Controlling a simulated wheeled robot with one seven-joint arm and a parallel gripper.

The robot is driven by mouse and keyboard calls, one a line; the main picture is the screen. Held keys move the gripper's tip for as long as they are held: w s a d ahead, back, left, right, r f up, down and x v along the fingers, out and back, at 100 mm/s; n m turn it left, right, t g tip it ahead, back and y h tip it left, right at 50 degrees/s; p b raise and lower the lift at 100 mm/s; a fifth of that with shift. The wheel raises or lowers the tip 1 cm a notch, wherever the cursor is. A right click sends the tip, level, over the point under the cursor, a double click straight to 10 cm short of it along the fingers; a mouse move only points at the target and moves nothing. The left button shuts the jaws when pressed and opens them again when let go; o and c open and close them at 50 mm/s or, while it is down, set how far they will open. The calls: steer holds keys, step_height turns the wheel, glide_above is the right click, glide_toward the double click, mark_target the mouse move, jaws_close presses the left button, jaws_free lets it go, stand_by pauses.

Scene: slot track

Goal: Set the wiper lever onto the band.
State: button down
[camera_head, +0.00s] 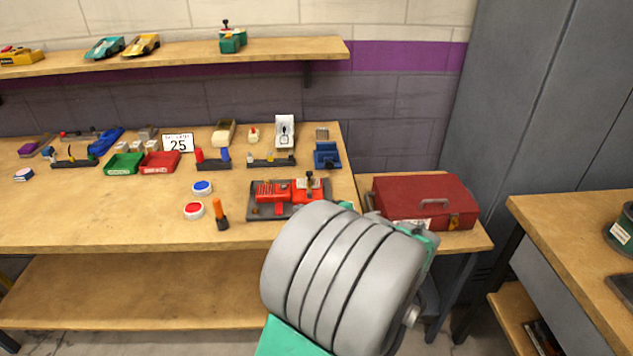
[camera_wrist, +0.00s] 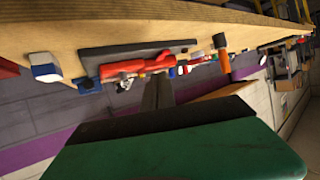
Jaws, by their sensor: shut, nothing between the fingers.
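A red device (camera_head: 290,193) lies on a dark base plate (camera_head: 256,210) near the front right of the workbench, with small dark and metal parts on it. A small black upright part (camera_head: 309,180) stands at its right end. I cannot tell which parts are the wiper lever and the band. In the wrist view, the red device (camera_wrist: 150,65) and plate (camera_wrist: 135,49) appear tilted, just beyond my fingertips. My gripper (camera_wrist: 158,90) is shut and empty, apart from the device as far as I can see. In the head view my grey arm hides the gripper and the plate's lower right.
A red toolbox (camera_head: 424,200) is at right. Bins, holders and a "25" sign (camera_head: 178,143) line the back. The bench's front left is clear.

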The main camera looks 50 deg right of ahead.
mark_target(310, 176)
steer(key=s+d+r+m+t+h, duration=0.1)
steer(key=s+d+r+m+h, duration=0.2)
steer(key=s+d, duration=0.35)
steer(key=shift+n+h, duration=0.3)
steer(key=shift+n, duration=0.3)
steer(key=p+x, duration=0.1)
steer(key=x, duration=1.2)
steer(key=shift+w+d+f, duration=0.1)
steer(key=shift+w, duration=0.2)
steer(key=shift+w+f+b, duration=0.15)
steer(key=shift+f+b, duration=0.1)
steer(key=shift+b, duration=0.1)
steer(key=shift+w+b, duration=0.1)
steer(key=shift+b, duration=0.35)
steer(key=shift+r, duration=0.35)
